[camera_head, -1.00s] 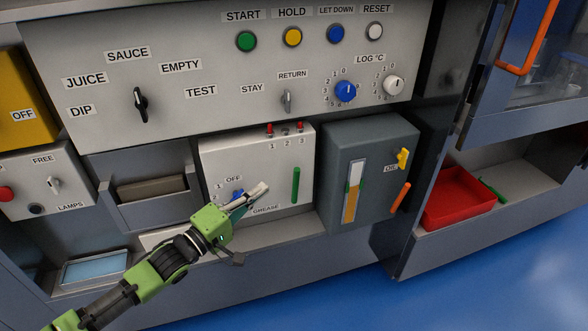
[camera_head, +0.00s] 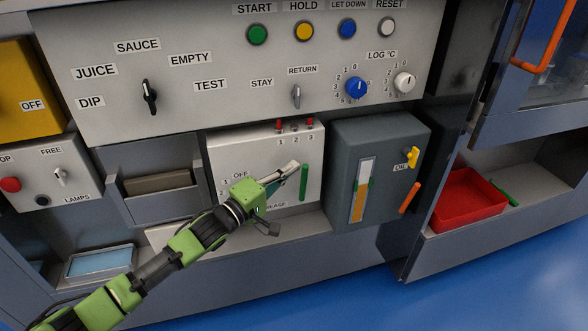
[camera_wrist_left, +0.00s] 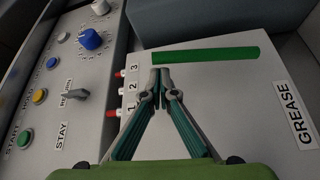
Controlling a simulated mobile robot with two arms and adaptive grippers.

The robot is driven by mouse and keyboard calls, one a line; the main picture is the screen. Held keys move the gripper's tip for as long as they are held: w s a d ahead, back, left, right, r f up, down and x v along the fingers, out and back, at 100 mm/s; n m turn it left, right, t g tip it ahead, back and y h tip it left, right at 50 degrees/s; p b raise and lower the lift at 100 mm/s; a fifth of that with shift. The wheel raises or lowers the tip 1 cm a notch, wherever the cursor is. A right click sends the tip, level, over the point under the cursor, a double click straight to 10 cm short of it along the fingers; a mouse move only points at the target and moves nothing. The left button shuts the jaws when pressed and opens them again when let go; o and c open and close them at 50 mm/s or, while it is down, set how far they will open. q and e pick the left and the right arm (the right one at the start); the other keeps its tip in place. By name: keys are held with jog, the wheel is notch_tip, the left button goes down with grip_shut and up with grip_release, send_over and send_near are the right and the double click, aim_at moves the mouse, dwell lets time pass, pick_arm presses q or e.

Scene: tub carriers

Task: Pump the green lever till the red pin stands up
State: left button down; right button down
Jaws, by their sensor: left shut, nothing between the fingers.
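The green lever (camera_head: 303,183) is an upright bar on the front of the pale GREASE box (camera_head: 225,150). It also shows in the left wrist view (camera_wrist_left: 205,55), just beyond my fingertips. Red pins stand on the box's top edge above labels 1 (camera_head: 280,124) and 3 (camera_head: 310,122); the one at 2 looks lower and darker, and I cannot tell its state. My left gripper (camera_head: 294,166) is shut and empty, its tips just left of the lever's upper part. I cannot tell whether they touch it. My right gripper is not in view.
A grey OIL box (camera_head: 341,140) with an orange handle (camera_head: 409,198) and yellow valve (camera_head: 412,157) stands close on the right. The control panel (camera_head: 215,110) overhangs above. A red tray (camera_head: 466,199) lies on the shelf at right.

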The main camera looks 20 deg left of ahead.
pick_arm(q)
jog(key=shift+w+d+r, duration=0.1)
jog(key=shift+w+d, duration=0.25)
jog(key=shift+w, duration=0.3)
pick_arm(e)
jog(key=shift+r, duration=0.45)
